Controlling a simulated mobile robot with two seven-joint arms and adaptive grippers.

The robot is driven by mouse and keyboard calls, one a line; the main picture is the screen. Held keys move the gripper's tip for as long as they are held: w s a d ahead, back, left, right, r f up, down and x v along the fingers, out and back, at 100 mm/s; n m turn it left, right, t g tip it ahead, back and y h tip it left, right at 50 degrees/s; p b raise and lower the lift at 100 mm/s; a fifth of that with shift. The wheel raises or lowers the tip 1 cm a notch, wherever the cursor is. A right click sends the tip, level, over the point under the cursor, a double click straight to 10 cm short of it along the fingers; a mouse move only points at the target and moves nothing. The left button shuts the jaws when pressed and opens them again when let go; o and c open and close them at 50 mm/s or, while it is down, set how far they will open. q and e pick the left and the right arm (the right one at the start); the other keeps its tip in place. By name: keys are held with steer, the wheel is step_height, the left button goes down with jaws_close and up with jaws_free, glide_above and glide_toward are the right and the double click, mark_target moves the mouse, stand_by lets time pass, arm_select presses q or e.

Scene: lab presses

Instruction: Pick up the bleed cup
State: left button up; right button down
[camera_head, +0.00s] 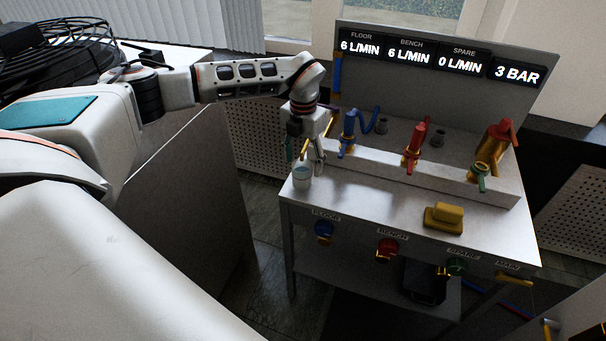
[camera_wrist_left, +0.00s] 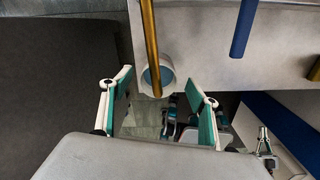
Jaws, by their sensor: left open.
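The bleed cup (camera_head: 302,178) is a small white cup with a pale blue inside. It stands upright at the left front corner of the metal bench top. In the left wrist view the cup (camera_wrist_left: 167,72) shows as a white ring, partly covered by a brass tube (camera_wrist_left: 150,40). My left gripper (camera_head: 305,155) is open, with its fingers pointing down just above and behind the cup. In the left wrist view the cup lies between the lines of the two teal-padded fingers (camera_wrist_left: 160,88), towards their tips. I see no contact with it.
Blue (camera_head: 347,132), red (camera_head: 414,145) and green-handled (camera_head: 481,172) valves line the raised step behind. A yellow block (camera_head: 444,216) sits on the bench top's right part. A display panel (camera_head: 440,62) stands at the back. The bench top between cup and block is clear.

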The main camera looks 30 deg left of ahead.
mark_target(302, 165)
arm_select(q)
steer(key=f, duration=0.4)
steer(key=shift+s+a+f, duration=0.1)
steer(key=shift+s+f, duration=0.1)
steer(key=shift+f, duration=0.2)
steer(key=shift+r, duration=0.1)
steer(key=c, duration=1.3)
